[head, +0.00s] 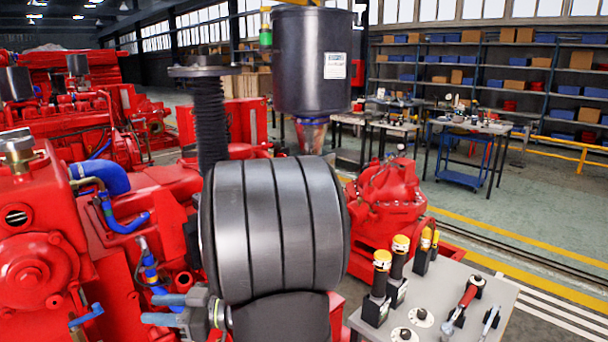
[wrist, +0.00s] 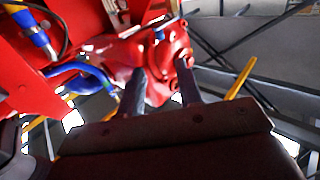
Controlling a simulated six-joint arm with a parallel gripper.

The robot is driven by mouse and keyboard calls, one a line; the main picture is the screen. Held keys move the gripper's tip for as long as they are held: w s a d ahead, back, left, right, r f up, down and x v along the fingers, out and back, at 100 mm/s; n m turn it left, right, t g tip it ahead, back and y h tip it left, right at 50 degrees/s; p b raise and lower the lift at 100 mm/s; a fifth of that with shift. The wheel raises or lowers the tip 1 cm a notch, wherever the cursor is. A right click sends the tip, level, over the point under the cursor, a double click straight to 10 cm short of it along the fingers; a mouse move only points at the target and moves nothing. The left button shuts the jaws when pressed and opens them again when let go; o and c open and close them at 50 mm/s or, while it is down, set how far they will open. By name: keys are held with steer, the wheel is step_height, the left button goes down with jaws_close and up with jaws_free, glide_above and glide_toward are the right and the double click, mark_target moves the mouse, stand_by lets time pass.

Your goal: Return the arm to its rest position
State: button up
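My gripper (head: 150,309) is at the lower left of centre in the head view, beside the dark banded link of my arm. Its two grey-blue fingers point left, toward the red diesel pumpset (head: 42,270). In the wrist view my gripper (wrist: 160,78) shows two fingers spread apart with nothing between them. Red machine parts (wrist: 160,48) and a blue hose (wrist: 80,72) lie beyond the fingertips. I cannot tell the exact distance from the fingers to the engine. My arm hides part of the pumpset in the head view.
A red pump (head: 386,198) stands right of my arm. A grey table (head: 440,290) at the lower right holds several yellow-topped tools and a red-handled one. A black cylinder (head: 312,65) and a ribbed black column (head: 210,120) rise behind my arm. Floor at right is open.

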mark_target(97, 308)
steer(key=a, duration=1.3)
steer(key=shift+s+a, duration=0.2)
steer(key=shift+a, duration=0.2)
steer(key=shift+m+t, duration=0.3)
steer(key=shift+t, duration=0.2)
steer(key=shift+s+d+t, duration=0.15)
steer(key=shift+s+t, duration=0.1)
steer(key=shift+t, duration=0.05)
steer(key=shift+s+d+m+t+h, duration=0.15)
steer(key=shift+s+m+t+h, duration=0.15)
steer(key=shift+m+t, duration=0.8)
steer(key=shift+s+d+m+t+h, duration=0.2)
steer(key=shift+m+t+h, duration=0.4)
steer(key=shift+t, duration=0.85)
steer(key=shift+s+d+m+t+h, duration=0.1)
steer(key=shift+s+m+t+h, duration=0.15)
steer(key=shift+m+t, duration=0.9)
steer(key=shift+s+d, duration=0.25)
steer(key=shift+d, duration=0.15)
steer(key=shift+o, duration=0.4)
